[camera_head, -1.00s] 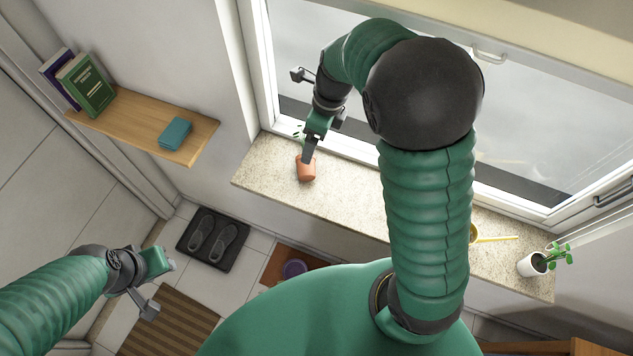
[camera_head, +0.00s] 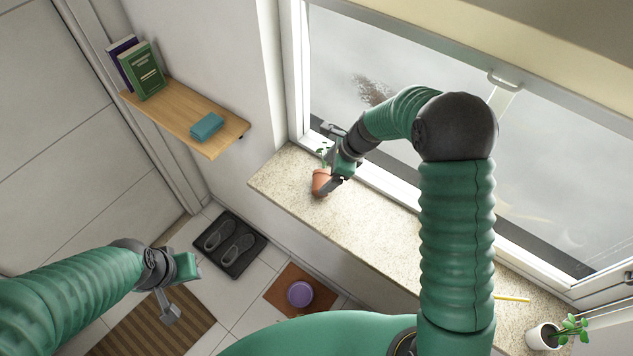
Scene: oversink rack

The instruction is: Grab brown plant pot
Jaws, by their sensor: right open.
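The brown plant pot (camera_head: 320,183) stands upright on the left part of the speckled window sill (camera_head: 370,221), with a small green plant showing above it. My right gripper (camera_head: 333,168) is open at the pot, with one finger at the pot's right front side. The other finger is largely hidden by the wrist and plant, so I cannot tell whether it touches the pot. My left gripper (camera_head: 184,287) hangs over the floor at lower left, far from the pot, with its fingers apart and nothing between them.
A white pot (camera_head: 541,337) with a green plant and a yellow stick (camera_head: 512,298) are at the sill's right. A wooden shelf (camera_head: 165,112) with books is at left. The window frame (camera_head: 375,193) runs behind the sill. Shoes (camera_head: 231,240) and a purple bowl (camera_head: 300,294) are on the floor.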

